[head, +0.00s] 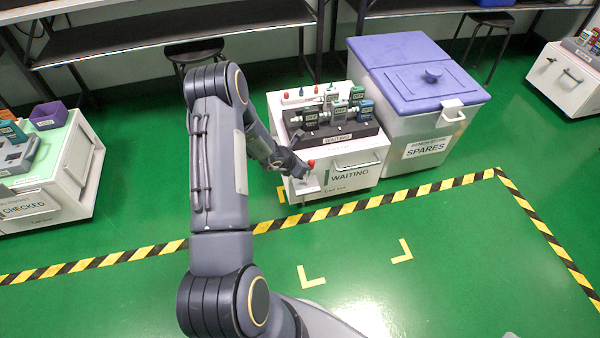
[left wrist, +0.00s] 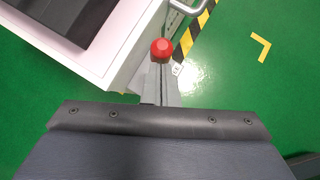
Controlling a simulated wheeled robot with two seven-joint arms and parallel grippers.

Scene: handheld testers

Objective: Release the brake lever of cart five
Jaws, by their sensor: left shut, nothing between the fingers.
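The white cart marked WAITING (head: 345,184) stands in front of the bench, and small print below its label looks like "Cart five". A red ball knob (head: 311,163), apparently the end of the brake lever, shows at the cart's front left corner. In the left wrist view the red knob (left wrist: 162,50) sits just past my fingertips, beside the cart's corner. The lever's shaft is mostly hidden. My left gripper (head: 304,170) is shut with nothing between its fingers, right at the knob. I cannot tell whether it touches. My right gripper is out of view.
A rack of handheld testers (head: 333,118) sits on the cart. A purple-lidded SPARES bin (head: 420,125) stands close on its right. The CHECKED cart (head: 60,185) is at the far left. Striped tape (head: 400,197) crosses the clear green floor in front.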

